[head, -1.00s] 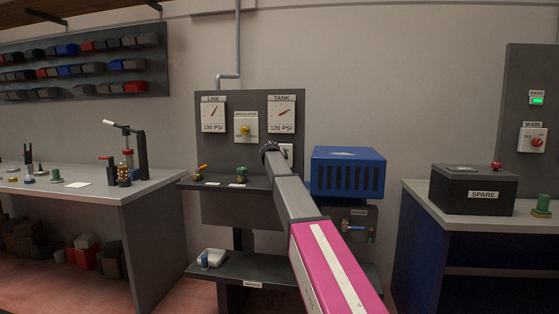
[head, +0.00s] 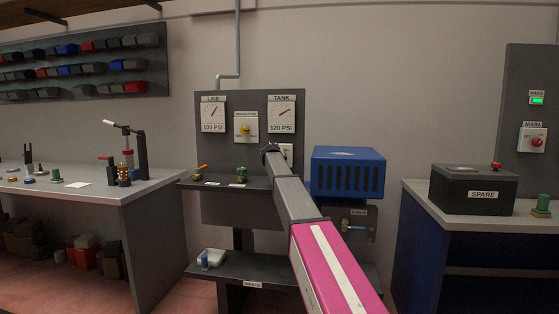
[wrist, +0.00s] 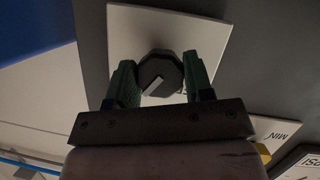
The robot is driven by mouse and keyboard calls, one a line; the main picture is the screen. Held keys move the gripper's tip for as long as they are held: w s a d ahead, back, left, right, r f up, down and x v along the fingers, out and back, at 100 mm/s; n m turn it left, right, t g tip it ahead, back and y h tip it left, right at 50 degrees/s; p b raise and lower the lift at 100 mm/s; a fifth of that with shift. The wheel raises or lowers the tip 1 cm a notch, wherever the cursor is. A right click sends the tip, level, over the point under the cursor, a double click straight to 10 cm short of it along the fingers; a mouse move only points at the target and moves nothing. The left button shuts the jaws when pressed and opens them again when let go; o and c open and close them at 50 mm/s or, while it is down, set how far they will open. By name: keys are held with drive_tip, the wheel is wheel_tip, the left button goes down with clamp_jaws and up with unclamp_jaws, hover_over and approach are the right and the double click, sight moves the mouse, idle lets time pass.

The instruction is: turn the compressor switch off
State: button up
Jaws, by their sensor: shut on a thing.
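The compressor switch is a dark round knob (wrist: 160,75) with a pale pointer mark on a white plate (wrist: 205,38). The pointer is tilted in the wrist view. My gripper (wrist: 160,70) has its green-padded fingers on either side of the knob and is shut on it. In the head view the white switch plate (head: 287,149) sits on the dark panel below the tank gauge (head: 281,116), partly hidden by my gripper (head: 268,149). The knob and its labels cannot be made out there.
A blue vented box (head: 348,172) stands right of my arm. The yellow regulator knob (head: 245,130) and line gauge (head: 213,115) are to the left on the panel. Small parts lie on the shelf (head: 222,183) below. A spare box (head: 474,188) stands on the right bench.

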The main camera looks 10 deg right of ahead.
drive_tip(key=n+h, duration=0.2)
drive_tip(key=n, duration=0.1)
drive_tip(key=n+h, duration=0.2)
drive_tip(key=n, duration=0.1)
drive_tip(key=shift+f+n, duration=0.1)
drive_tip(key=shift+n, duration=0.3)
drive_tip(key=n+t+h, duration=0.1)
drive_tip(key=n, duration=0.2)
drive_tip(key=shift+n+h, duration=0.3)
drive_tip(key=shift+n, duration=0.1)
drive_tip(key=shift+n+t+h, duration=0.5)
drive_tip(key=shift+n+t, duration=0.1)
drive_tip(key=shift+n, duration=1.1)
drive_tip(key=o, duration=0.9)
drive_tip(key=shift+a, duration=0.1)
